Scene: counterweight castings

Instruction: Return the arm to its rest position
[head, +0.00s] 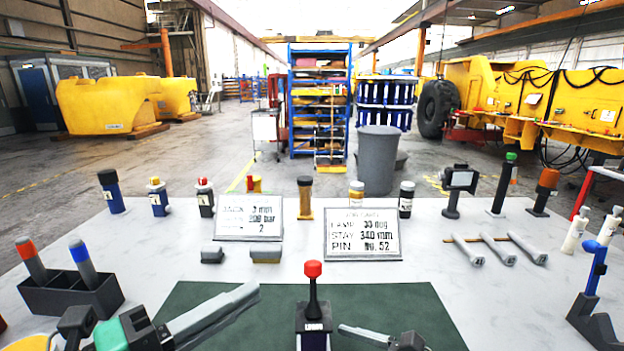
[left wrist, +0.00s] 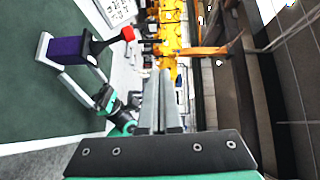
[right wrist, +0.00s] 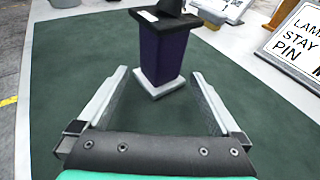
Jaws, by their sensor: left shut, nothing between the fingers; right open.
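My left gripper (head: 254,290) reaches in from the lower left over the green mat (head: 200,292). Its fingers are pressed together with nothing between them, and they also show shut in the left wrist view (left wrist: 162,80). My right gripper (right wrist: 160,76) is open. In the right wrist view its fingers lie either side of a purple block (right wrist: 162,55) with a dark top, with gaps showing on both sides. In the head view this block carries a black lever with a red knob (head: 313,269). Only part of the right gripper shows at the head view's bottom edge.
Two sign plates (head: 362,234) stand behind the mat. A dark holder (head: 75,300) with red- and blue-topped handles is at left. Several grey-handled tools (head: 497,250) and a blue clamp-like stand (head: 590,285) are at right. Bottles and small posts line the back edge.

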